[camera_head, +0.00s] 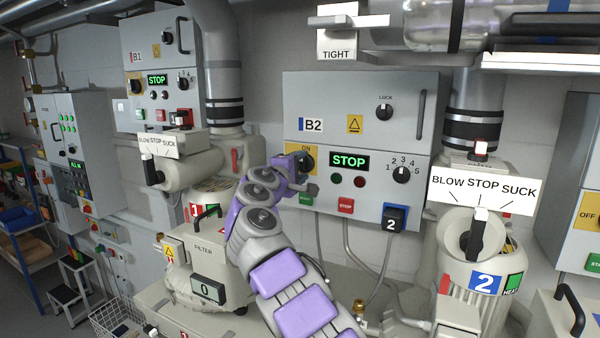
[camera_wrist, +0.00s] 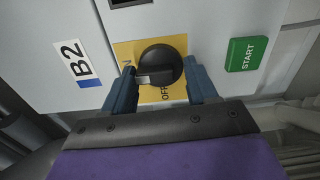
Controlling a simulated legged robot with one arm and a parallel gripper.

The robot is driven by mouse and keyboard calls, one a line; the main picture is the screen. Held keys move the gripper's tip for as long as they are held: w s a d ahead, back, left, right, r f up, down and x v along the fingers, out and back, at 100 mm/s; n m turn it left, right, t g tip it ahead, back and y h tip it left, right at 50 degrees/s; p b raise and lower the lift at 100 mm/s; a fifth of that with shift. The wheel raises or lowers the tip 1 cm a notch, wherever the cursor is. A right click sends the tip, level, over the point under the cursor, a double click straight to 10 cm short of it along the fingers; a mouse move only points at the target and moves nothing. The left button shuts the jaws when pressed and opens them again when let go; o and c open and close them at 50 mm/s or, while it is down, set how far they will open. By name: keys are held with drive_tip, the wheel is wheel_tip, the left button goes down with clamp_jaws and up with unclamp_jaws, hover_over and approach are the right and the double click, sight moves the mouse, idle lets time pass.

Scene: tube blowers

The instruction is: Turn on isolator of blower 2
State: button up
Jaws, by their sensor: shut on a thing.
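The isolator of blower 2 is a black rotary knob (camera_wrist: 163,62) on a yellow plate (camera_wrist: 125,52) of the grey B2 cabinet (camera_head: 349,95). My gripper (camera_wrist: 161,80) has its two blue fingers on either side of the knob and is shut on it. The knob's pale pointer mark faces left in the wrist view, between the partly covered ON label and the OFF label. In the head view my gripper (camera_head: 303,165) partly covers the knob; ON shows above it. The B2 display (camera_head: 349,161) reads STOP.
A green START button (camera_wrist: 247,54) sits close beside the isolator plate. A red STOP button (camera_head: 346,205), a speed dial (camera_head: 402,174) and a LOCK knob (camera_head: 384,112) are on the same cabinet. The blower 2 lever (camera_head: 478,230) stands at right, under a BLOW STOP SUCK sign.

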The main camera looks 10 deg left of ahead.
drive_tip(key=shift+o, duration=0.3)
drive_tip(key=shift+s+a+r+m, duration=0.1)
drive_tip(key=shift+s+r+m, duration=0.1)
drive_tip(key=shift+r, duration=0.2)
drive_tip(key=shift+s+r+m, duration=0.1)
drive_tip(key=shift+r+m, duration=0.1)
drive_tip(key=shift+r, duration=0.15)
drive_tip(key=o, duration=0.7)
drive_tip(key=shift+w, duration=0.1)
drive_tip(key=shift+o, duration=0.3)
drive_tip(key=shift+f, duration=0.2)
drive_tip(key=shift+a, duration=0.1)
drive_tip(key=shift+a+f, duration=0.1)
drive_tip(key=shift+f, duration=0.25)
drive_tip(key=shift+b, duration=0.35)
drive_tip(key=b+v, duration=0.3)
drive_tip(key=v, duration=1.4)
drive_tip(key=shift+s+a, duration=0.2)
drive_tip(key=shift+s, duration=0.05)
